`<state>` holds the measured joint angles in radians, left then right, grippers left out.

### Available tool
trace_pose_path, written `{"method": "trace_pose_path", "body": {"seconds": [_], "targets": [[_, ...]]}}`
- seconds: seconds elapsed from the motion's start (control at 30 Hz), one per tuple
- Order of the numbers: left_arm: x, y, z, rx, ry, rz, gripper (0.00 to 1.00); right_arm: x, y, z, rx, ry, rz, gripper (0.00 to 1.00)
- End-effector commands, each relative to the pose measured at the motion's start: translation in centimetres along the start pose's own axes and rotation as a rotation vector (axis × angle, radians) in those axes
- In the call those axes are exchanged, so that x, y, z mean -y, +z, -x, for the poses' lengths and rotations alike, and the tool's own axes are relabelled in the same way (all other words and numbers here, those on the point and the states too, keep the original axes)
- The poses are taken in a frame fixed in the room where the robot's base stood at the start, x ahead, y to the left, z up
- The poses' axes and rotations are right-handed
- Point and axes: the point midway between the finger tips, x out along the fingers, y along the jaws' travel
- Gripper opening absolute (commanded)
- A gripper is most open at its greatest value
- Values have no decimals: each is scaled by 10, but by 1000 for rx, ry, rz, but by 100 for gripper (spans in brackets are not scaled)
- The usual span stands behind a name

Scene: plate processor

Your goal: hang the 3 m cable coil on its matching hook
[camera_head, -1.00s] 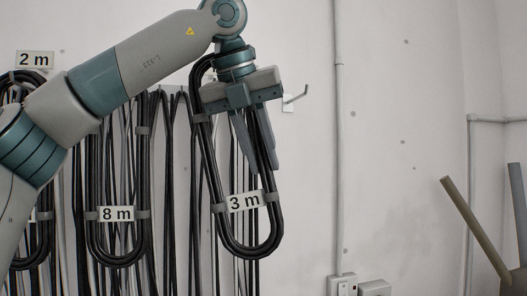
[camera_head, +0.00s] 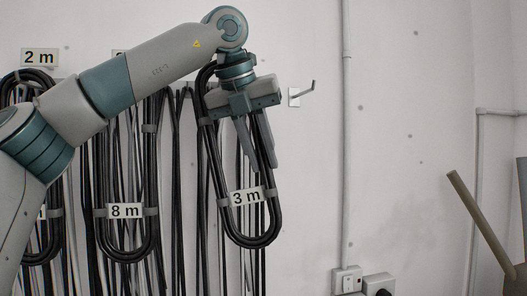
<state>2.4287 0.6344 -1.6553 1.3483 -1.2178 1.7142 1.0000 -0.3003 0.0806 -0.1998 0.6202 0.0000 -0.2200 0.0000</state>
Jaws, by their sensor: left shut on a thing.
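The 3 m cable coil (camera_head: 242,241) is a long black loop with a white "3 m" label (camera_head: 246,197). It hangs nearly upright, slightly tilted, in front of the wall. My left gripper (camera_head: 257,160) points down and is shut on the upper part of the coil's right side. The top of the coil passes behind my left wrist. An empty metal hook (camera_head: 305,90) on a white plate sticks out of the wall just right of the gripper. I see no label at this hook. A "2 m" wall label (camera_head: 40,57) is at the upper left. My right gripper is not in view.
The 8 m coil (camera_head: 122,253) and several loose cables hang to the left. A conduit (camera_head: 346,150) runs down to wall sockets (camera_head: 362,281). A brown bar (camera_head: 482,220) leans at the lower right.

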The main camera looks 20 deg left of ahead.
Motion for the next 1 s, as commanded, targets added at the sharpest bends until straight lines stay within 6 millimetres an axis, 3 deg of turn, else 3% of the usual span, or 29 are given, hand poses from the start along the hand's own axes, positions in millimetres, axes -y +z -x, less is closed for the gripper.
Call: {"method": "trace_pose_path", "body": {"seconds": [0.13,0.6,1.0], "targets": [[-3,7,-1,1,-1,1,0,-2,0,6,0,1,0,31],[-11,8,-22,1,-2,0,0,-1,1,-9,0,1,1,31],[-12,8,-24,1,-1,0,0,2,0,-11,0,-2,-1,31]]}}
